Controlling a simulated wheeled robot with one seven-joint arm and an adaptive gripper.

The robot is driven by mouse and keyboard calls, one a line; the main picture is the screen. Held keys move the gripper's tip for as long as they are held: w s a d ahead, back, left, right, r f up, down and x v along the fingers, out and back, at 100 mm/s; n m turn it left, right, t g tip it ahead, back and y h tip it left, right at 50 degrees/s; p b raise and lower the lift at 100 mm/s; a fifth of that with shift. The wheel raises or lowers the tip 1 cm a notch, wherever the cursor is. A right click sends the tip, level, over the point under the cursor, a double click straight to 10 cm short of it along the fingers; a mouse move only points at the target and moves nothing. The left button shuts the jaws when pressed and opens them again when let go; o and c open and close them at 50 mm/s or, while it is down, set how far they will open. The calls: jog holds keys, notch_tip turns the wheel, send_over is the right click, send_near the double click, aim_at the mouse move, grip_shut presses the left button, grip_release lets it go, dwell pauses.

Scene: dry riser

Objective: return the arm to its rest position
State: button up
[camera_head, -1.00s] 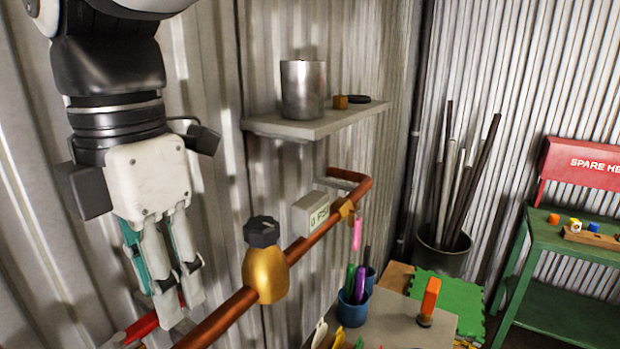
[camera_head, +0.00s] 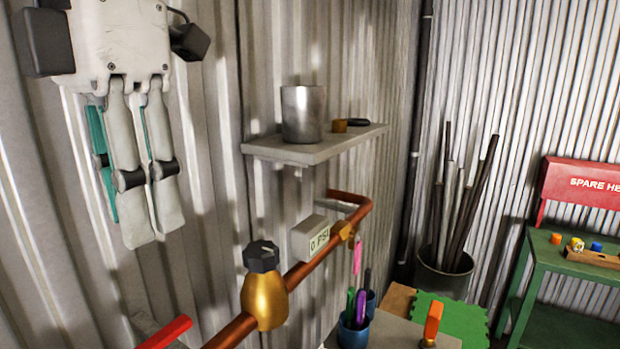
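My gripper (camera_head: 156,232) hangs at the upper left, fingers pointing down, in front of the corrugated wall. Its fingers are close together, and I see nothing held between them; whether they fully meet is unclear. The wrist above it is cut off by the top edge. It is above the copper pipe (camera_head: 297,275) and the red handle (camera_head: 166,332), apart from both. A brass valve (camera_head: 264,300) with a black cap sits on the pipe to the right of the gripper.
A wall shelf (camera_head: 310,150) holds a metal canister (camera_head: 303,114) and small items. Below are blue pen cups (camera_head: 352,334) on a bench. A bin (camera_head: 443,277) of rods and a green table (camera_head: 575,262) stand at right.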

jog(key=shift+d, duration=0.1)
jog(key=w+d+f+m+t, duration=0.1)
jog(key=w+d+f+m, duration=0.25)
jog(key=d+m, duration=0.55)
jog(key=w+d+f+m+t, duration=0.2)
jog(key=d+f+m, duration=0.2)
jog(key=d+m, duration=0.5)
jog(key=s+d+f+m+t, duration=0.1)
jog(key=s+d+f+m, duration=0.1)
jog(key=d+f+m, duration=0.3)
jog(key=s+d+f+m+t, duration=0.1)
jog(key=s+d+f+m, duration=0.2)
jog(key=d, duration=0.9)
notch_tip(320, 180, down, 3)
jog(key=m, duration=0.4)
jog(key=shift+s+d+m, duration=0.15)
jog(key=shift+m, duration=0.25)
